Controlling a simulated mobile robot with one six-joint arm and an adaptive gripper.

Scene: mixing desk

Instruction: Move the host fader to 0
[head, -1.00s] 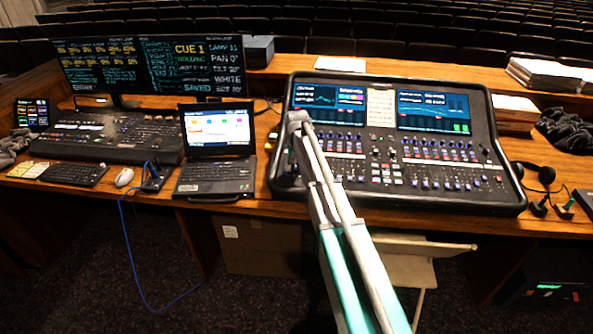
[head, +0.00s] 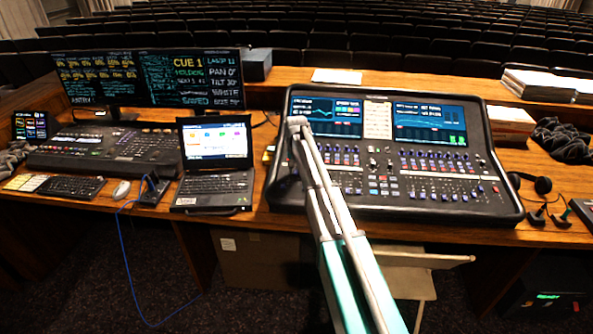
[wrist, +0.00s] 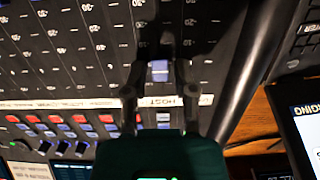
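The host fader (wrist: 160,68) shows in the wrist view as a small blue-grey cap on the dark mixing desk. A white strip reading HOST (wrist: 160,101) lies just below it in the picture. My gripper (wrist: 160,72) has one dark finger on each side of the cap, with gaps that look clear, so it appears open around the cap. Shadow makes contact hard to judge. Scale numbers beside the slots are small and turned. In the head view the mixing desk (head: 437,205) lies under my arm's far end at its left side; my gripper is hidden there.
Rows of other faders and red and blue buttons (wrist: 80,119) lie close by in the wrist view. A laptop (head: 215,188) stands left of the desk, with a lighting console (head: 100,150) beyond it. Headphones (head: 541,185) lie at the right.

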